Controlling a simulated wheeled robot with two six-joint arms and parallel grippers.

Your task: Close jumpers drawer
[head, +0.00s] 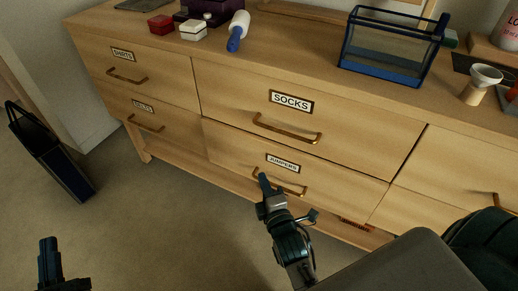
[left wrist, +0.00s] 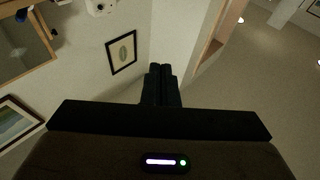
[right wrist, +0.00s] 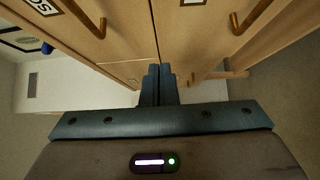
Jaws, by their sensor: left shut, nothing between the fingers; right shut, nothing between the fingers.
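The jumpers drawer (head: 235,150) is in the lower row of the wooden dresser, below the socks drawer (head: 235,95). Its front looks about level with its neighbours; I cannot tell if a small gap remains. It has a label (head: 283,163) and a brass handle (head: 290,190). My right gripper (head: 264,184) is shut and empty, its tips at the drawer front by the handle's left end. Contact is unclear. The right wrist view shows the shut fingers (right wrist: 158,72) pointing at the dresser. My left gripper (head: 48,246) is shut and empty, over the floor away from the dresser.
The shirts drawer (head: 150,75) and belts drawer (head: 160,122) are at the left. A dark bag (head: 52,155) stands on the floor at left. The floor before the dresser is clear.

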